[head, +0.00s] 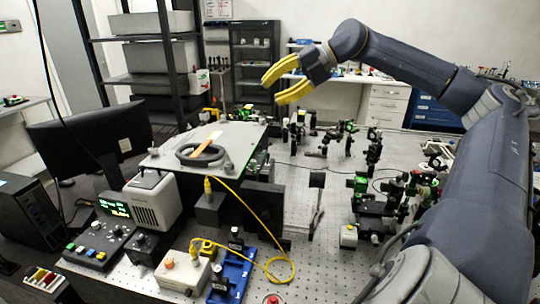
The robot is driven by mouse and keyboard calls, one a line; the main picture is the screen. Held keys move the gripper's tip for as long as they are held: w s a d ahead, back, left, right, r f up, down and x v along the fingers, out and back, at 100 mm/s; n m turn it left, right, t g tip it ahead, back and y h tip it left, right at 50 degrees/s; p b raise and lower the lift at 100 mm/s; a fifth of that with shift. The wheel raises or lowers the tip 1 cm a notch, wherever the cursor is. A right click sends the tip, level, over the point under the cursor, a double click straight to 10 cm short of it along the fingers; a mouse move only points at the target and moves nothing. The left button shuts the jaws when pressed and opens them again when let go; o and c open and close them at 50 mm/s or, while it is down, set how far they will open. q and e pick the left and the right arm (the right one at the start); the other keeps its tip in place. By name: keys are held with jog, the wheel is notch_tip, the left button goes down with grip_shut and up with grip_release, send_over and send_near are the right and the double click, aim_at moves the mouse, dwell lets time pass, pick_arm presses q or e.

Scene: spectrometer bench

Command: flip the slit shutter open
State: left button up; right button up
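My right gripper (273,90) has yellow fingers, spread apart with nothing between them. It is raised above the far part of the bench, well away from the instruments in front. My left gripper is not in view. A spectrometer-like housing with a grey top plate (235,135) stands left of centre, with a black ring (190,154) and an orange strip (207,146) on top. A small black paddle (317,181) stands upright on a mount to its right. I cannot tell which part is the slit shutter, or whether it is open.
The perforated optical bench (300,260) holds green-and-black optic mounts (363,185) on the right. A yellow cable (255,207) loops near the front. A control box (100,245), a grey lamp housing (153,203) and a monitor (95,140) crowd the left.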

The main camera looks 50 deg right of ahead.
notch_tip(320, 180, down, 7)
jog(key=s+d+n+g+h, duration=0.2)
jog(key=d+g+h, duration=0.1)
jog(key=h, duration=0.4)
send_near(269, 155)
jog(key=x, duration=0.9)
jog(key=shift+w+f, duration=0.15)
jog(key=shift+f, duration=0.1)
